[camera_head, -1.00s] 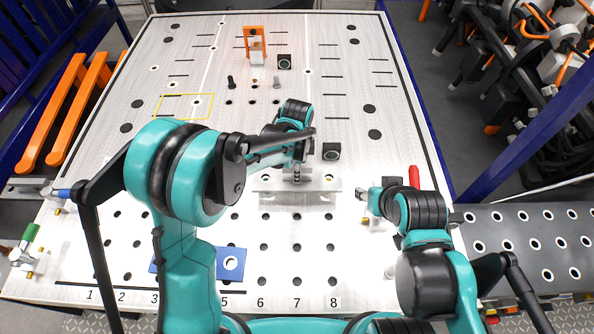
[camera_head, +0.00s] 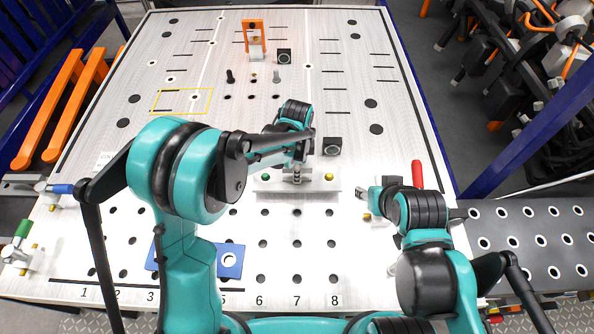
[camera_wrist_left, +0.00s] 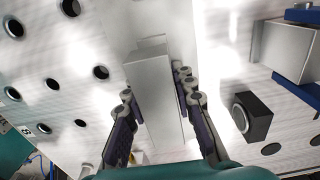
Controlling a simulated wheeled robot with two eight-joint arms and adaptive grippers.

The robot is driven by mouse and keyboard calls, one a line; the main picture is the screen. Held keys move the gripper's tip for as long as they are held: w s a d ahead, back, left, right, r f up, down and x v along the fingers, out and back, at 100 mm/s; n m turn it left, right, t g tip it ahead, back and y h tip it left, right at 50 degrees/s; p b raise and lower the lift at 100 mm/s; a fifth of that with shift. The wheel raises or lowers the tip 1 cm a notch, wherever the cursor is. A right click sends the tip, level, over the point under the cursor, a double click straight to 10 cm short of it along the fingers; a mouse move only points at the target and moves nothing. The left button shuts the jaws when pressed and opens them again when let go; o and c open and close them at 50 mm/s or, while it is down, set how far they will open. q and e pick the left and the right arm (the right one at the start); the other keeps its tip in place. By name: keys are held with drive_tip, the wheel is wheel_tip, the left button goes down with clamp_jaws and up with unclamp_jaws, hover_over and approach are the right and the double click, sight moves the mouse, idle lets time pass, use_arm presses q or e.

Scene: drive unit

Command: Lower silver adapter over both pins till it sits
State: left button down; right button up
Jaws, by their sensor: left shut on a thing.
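The silver adapter (camera_head: 318,185) is a flat plate near the table's middle in the head view. A green spot (camera_head: 265,177) and a yellow spot (camera_head: 328,177) show at its two ends, seemingly pin tips in its holes. My left gripper (camera_head: 297,176) is above the plate's middle, shut on its upright part. In the left wrist view the fingers (camera_wrist_left: 160,105) stand on both sides of a silver block (camera_wrist_left: 150,80). The plate's underside is hidden, so I cannot tell whether it rests flat. My right gripper (camera_head: 366,201) is to the right, its jaws unclear.
A black block (camera_head: 332,146) stands just behind the adapter; it also shows in the left wrist view (camera_wrist_left: 253,116). A blue plate (camera_head: 230,262) lies at the front left. An orange stand (camera_head: 253,38) is at the back. A red-handled clamp (camera_head: 417,173) is at the right edge.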

use_arm(q)
drive_tip(key=shift+f+b, duration=0.8)
drive_tip(key=shift+f, duration=0.2)
drive_tip(key=c, duration=1.2)
unclamp_jaws()
wheel_tip(320, 180, up, 12)
drive_tip(key=shift+f, duration=0.1)
